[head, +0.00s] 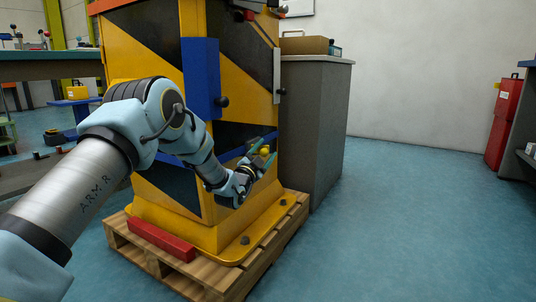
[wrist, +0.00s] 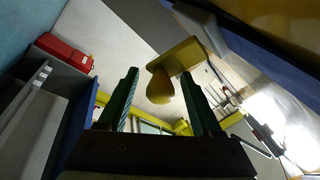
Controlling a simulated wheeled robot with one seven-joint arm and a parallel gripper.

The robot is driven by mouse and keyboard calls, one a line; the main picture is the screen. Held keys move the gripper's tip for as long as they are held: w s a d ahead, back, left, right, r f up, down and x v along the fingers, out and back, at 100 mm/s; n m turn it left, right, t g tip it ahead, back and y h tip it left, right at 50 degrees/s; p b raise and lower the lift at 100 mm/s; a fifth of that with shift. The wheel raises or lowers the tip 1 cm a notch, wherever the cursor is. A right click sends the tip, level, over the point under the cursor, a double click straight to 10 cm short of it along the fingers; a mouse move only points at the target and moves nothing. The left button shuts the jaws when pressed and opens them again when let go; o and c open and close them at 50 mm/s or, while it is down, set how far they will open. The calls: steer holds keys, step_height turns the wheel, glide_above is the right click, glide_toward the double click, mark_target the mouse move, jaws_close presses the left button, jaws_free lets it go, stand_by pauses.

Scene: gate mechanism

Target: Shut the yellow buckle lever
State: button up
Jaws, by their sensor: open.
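The yellow buckle lever (wrist: 175,58) shows in the wrist view as a flat yellow bar with a rounded yellow knob (wrist: 160,86). The knob lies between the two green fingers of my gripper (wrist: 160,95), near their tips, with gaps visible on both sides. In the head view my gripper (head: 262,151) is at the right side of the yellow and black machine (head: 228,235), fingers open around the small yellow knob (head: 265,151). Most of the lever is hidden there by my gripper and the machine's edge.
The machine stands on a wooden pallet (head: 285,222) with a red block (head: 161,239) at its front. A blue panel (head: 201,80) with a black knob is above my gripper. A grey cabinet (head: 318,120) stands close behind. The floor to the right is clear.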

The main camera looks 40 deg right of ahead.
steer(key=shift+x, duration=1)
steer(key=shift+f, duration=0.15)
steer(key=c, duration=1)
jaws_close()
